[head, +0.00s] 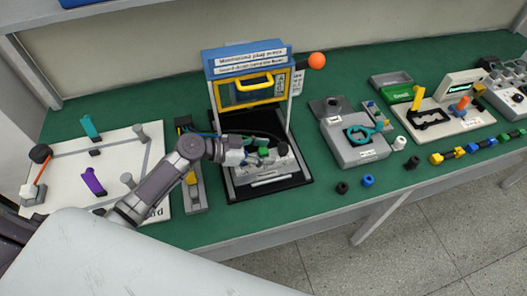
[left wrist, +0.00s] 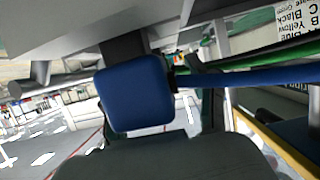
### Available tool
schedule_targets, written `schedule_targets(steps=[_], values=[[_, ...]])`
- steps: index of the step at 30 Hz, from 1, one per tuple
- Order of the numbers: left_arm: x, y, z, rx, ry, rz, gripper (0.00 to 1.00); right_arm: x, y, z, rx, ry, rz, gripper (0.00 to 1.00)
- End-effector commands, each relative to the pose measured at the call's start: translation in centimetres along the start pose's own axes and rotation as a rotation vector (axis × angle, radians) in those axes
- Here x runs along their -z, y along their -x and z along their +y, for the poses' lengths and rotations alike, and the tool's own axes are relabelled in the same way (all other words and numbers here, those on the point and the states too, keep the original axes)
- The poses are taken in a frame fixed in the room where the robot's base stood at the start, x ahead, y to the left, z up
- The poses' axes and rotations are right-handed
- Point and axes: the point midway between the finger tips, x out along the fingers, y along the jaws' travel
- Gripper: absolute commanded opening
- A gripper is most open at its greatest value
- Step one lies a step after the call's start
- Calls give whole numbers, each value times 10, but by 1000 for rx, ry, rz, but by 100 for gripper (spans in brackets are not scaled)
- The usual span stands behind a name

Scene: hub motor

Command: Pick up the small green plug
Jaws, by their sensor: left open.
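A small green part (head: 264,152), which looks like the green plug, sits on the grey fixture (head: 268,172) inside the press station. My left gripper (head: 249,156) reaches in from the left, open, just beside the green part. I cannot tell whether it touches it. In the left wrist view a blue square block (left wrist: 138,98) fills the near middle, with a green cable (left wrist: 265,58) and a blue cable (left wrist: 270,78) running right. The green plug is not clearly visible there. My right gripper is not in view.
A white board (head: 65,170) lies left. A grey station (head: 358,150) stands right. Loose rings lie along the front of the green table (head: 225,228).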

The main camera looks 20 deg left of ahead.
Motion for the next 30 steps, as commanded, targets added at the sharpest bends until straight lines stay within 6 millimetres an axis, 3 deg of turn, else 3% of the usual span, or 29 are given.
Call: schedule_targets(steps=[2,12,23,30], values=[[0,0,0,0,0,0,58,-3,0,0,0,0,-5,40],[0,1,0,0,1,0,2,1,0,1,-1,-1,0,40],[3,2,0,1,-1,-1,1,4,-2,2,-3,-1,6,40],[32,14,-1,1,-7,1,1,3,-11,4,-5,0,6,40]])
